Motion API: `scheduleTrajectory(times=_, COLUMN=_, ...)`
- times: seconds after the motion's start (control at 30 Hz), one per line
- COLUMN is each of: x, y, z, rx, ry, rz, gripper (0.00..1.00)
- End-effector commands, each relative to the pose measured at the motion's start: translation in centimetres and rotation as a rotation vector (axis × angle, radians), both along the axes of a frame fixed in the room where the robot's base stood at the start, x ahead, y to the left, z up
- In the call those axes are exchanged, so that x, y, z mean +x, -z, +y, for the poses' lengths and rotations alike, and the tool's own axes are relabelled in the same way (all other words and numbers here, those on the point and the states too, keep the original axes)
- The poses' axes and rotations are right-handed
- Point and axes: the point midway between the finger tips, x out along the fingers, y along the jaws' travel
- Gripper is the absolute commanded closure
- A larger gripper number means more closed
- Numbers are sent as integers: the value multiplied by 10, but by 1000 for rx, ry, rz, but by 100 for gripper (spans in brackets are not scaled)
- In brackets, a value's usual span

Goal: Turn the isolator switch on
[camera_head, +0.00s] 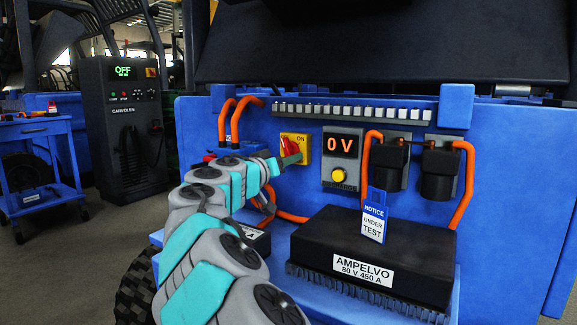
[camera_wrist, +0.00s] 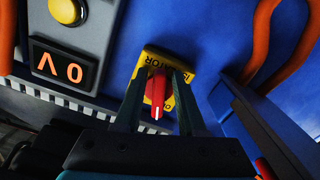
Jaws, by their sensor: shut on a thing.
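The isolator switch is a red knob (camera_wrist: 155,88) on a yellow plate (camera_wrist: 172,53). In the head view the yellow plate (camera_head: 304,156) sits on the blue panel, with "ON" at its upper right. The red knob also shows there (camera_head: 287,146), partly covered. My gripper (camera_wrist: 158,84) has one finger on each side of the knob and is shut on it. In the wrist view the knob's white mark is at its lower end, and the plate's lettering is partly hidden by a finger. In the head view my gripper (camera_head: 286,160) reaches the plate from the lower left.
A display (camera_head: 342,145) right of the switch reads 0 V, above a yellow button (camera_head: 338,175). Orange cables (camera_head: 466,185) loop around black connectors (camera_head: 439,172). A black AMPELVO box (camera_head: 375,250) with a notice tag (camera_head: 374,217) stands below. A charger cabinet (camera_head: 124,130) at left reads OFF.

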Motion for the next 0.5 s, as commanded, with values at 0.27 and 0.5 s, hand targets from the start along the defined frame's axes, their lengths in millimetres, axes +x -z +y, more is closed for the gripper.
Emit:
scheduleTrajectory(times=0.27, x=0, y=-2, z=4, rx=47, ry=-8, rz=-41, gripper=100)
scheduleTrajectory(times=0.5, x=1, y=-3, z=6, rx=108, ry=-10, rz=-83, gripper=100)
